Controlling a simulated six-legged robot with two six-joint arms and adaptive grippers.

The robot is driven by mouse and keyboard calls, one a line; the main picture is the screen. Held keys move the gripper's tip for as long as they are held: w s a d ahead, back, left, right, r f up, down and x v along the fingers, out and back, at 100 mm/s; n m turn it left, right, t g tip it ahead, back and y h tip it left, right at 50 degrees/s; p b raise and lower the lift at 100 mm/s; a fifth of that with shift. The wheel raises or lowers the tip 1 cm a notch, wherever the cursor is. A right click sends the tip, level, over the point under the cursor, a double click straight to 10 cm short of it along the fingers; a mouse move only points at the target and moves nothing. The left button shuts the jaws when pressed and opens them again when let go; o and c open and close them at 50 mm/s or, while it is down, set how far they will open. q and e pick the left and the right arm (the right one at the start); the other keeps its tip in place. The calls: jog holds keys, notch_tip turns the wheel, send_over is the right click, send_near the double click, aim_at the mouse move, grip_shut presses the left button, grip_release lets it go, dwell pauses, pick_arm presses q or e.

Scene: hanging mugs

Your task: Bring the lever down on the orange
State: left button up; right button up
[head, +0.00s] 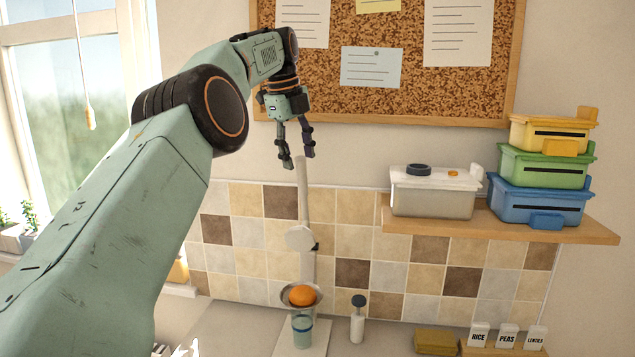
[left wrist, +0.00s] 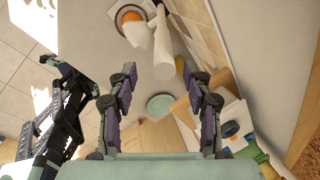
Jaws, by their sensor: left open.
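The lever (head: 303,187) is a pale bar standing upright, raised above the orange, with a rounded pale press head (head: 299,238) lower on it. The orange (head: 302,295) sits in a metal bowl (head: 286,296) above a teal cup (head: 303,330). My left gripper (head: 298,161) is open, its fingers pointing down around the lever's top end. In the left wrist view the lever's end (left wrist: 164,65) shows between the open fingertips; I cannot tell if they touch it. The orange (left wrist: 132,16) shows beyond it, partly covered.
A shelf (head: 400,224) at right holds a grey container (head: 432,196) and stacked coloured boxes. A corkboard (head: 385,105) hangs behind the gripper. A bottle with a dark top (head: 357,326) stands right of the cup; a sponge-like block (head: 436,341) and labelled boxes are farther right.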

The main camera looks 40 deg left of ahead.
aim_at(304, 194)
pick_arm(q)
jog(key=shift+w+d, duration=0.1)
jog(key=shift+d, duration=0.2)
jog(key=f, duration=0.2)
jog(key=w+a+f, duration=0.1)
jog(key=f, duration=0.1)
jog(key=w+a+f, duration=0.1)
jog(key=f, duration=0.1)
jog(key=shift+f, duration=0.3)
jog(key=shift+s+d+f, duration=0.15)
jog(key=shift+f, duration=0.1)
jog(key=shift+d+f, duration=0.25)
jog(key=shift+d, duration=0.35)
jog(key=shift+f, duration=0.1)
jog(key=shift+w+a+f, duration=0.35)
jog(key=shift+w, duration=0.2)
jog(key=shift+a+f, duration=0.1)
jog(key=shift+a, duration=0.1)
jog(key=shift+c, duration=0.3)
jog(key=shift+a, duration=0.1)
jog(key=shift+c, duration=0.8)
jog(key=shift+s+d+r, duration=0.4)
jog(key=shift+s+d, duration=0.1)
jog(key=c, duration=0.4)
jog(key=shift+w, duration=0.1)
jog(key=shift+c, duration=1)
jog(key=shift+a+f, duration=0.15)
jog(key=shift+a, duration=0.05)
grip_shut()
